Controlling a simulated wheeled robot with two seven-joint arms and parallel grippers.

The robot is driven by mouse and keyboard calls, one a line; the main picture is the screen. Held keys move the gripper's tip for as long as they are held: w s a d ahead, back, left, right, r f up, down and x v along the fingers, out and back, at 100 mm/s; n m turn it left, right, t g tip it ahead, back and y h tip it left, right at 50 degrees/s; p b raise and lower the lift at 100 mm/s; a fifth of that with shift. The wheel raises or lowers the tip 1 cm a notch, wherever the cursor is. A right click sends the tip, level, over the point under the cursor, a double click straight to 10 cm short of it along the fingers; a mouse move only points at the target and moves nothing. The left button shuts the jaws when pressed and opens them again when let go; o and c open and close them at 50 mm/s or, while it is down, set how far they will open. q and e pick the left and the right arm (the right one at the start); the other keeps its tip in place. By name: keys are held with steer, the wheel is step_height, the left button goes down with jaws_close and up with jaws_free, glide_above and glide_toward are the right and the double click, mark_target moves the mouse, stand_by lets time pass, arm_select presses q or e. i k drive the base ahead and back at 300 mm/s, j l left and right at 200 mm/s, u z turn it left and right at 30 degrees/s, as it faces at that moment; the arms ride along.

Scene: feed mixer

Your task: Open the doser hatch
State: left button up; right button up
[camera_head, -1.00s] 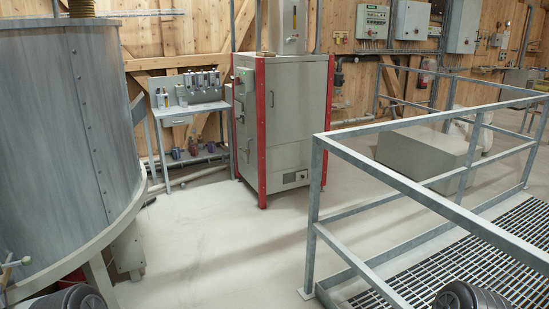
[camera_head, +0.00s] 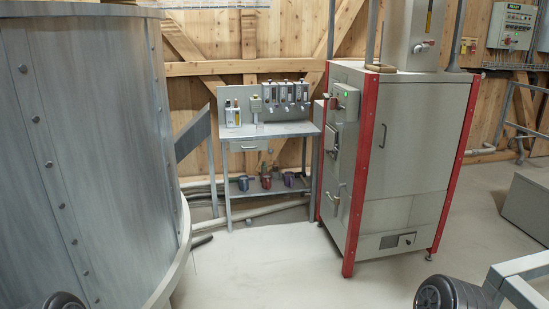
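A grey cabinet with red corner posts (camera_head: 408,150) stands right of centre; it looks like the doser, but I cannot tell for sure. Its large front door (camera_head: 403,138) is shut and has a slim vertical handle (camera_head: 383,136) on its left edge. A small panel with a dark knob (camera_head: 407,240) sits low on the front. The left side carries a box with a green light (camera_head: 345,97) and a lever-like handle (camera_head: 337,199). I cannot tell which part is the hatch. Neither gripper shows; only dark rounded parts, likely of my arms, show at the bottom edge.
A large grey metal tank (camera_head: 85,150) fills the left. A small workbench (camera_head: 270,131) with bottles and dispensers stands between tank and cabinet. A grey metal railing (camera_head: 525,268) enters at the lower right. The pale floor (camera_head: 262,265) before the cabinet is clear.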

mark_target(417, 127)
steer(key=i+l, duration=0.1)
steer(key=i, duration=0.5)
steer(key=i+l+u, duration=0.1)
steer(key=i, duration=0.45)
steer(key=i+l, duration=0.2)
steer(key=i, duration=0.4)
steer(key=i+l, duration=0.15)
steer(key=l, duration=0.2)
steer(key=i+l, duration=0.2)
steer(key=l, duration=0.2)
steer(key=i+l+u, duration=0.1)
steer(key=l, duration=0.25)
steer(key=i+l, duration=0.25)
steer(key=l+u, duration=0.05)
steer(key=l, duration=0.05)
